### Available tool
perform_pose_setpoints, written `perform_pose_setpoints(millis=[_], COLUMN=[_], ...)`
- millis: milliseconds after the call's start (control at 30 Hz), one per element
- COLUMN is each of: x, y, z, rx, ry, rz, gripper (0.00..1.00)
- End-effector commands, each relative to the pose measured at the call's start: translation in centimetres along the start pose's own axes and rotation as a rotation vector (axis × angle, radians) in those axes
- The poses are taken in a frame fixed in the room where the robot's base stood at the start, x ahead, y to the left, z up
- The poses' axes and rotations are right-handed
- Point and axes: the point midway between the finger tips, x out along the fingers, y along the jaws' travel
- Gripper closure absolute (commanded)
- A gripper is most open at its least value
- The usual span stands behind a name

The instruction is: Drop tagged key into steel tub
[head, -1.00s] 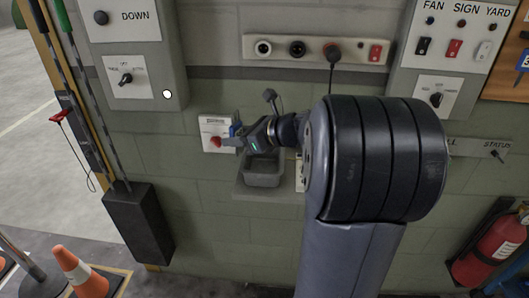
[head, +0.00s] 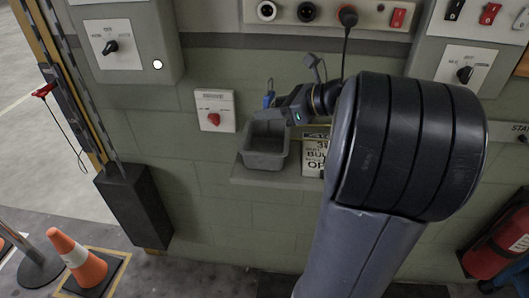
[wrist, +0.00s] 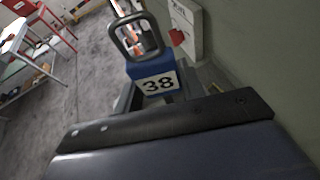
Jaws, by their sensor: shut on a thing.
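My gripper (head: 277,108) is shut on the tagged key and holds it above the steel tub. The key's blue tag (head: 268,99) shows at the fingertips in the head view. In the wrist view the blue tag (wrist: 157,78) has a white label reading 38, with a metal loop (wrist: 136,36) beyond it. The grey steel tub (head: 265,161) stands on a small wall ledge. The gripper is over the tub's back edge, and I cannot tell its exact height. The tub is mostly hidden behind the gripper in the wrist view.
A white plate with a red knob (head: 214,121) is on the wall left of the tub. A lettered sign (head: 314,157) stands right of the tub. A socket strip (head: 330,14) with a hanging cable is above. A grey box (head: 157,63) is at upper left.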

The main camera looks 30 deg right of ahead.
Motion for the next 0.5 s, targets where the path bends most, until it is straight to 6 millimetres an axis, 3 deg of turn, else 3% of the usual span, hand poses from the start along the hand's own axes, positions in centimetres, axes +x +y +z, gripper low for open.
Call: perform_pose_setpoints(millis=[133,467,500], x=[0.59,0.61,0.61], y=[0.0,0.0,0.0], z=[-1.4,-1.45,-1.45], rx=[-0.001,-0.001,-0.001], ry=[0.0,0.0,0.0], rz=[0.0,0.0,0.0], gripper=[0.85,0.85,0.61])
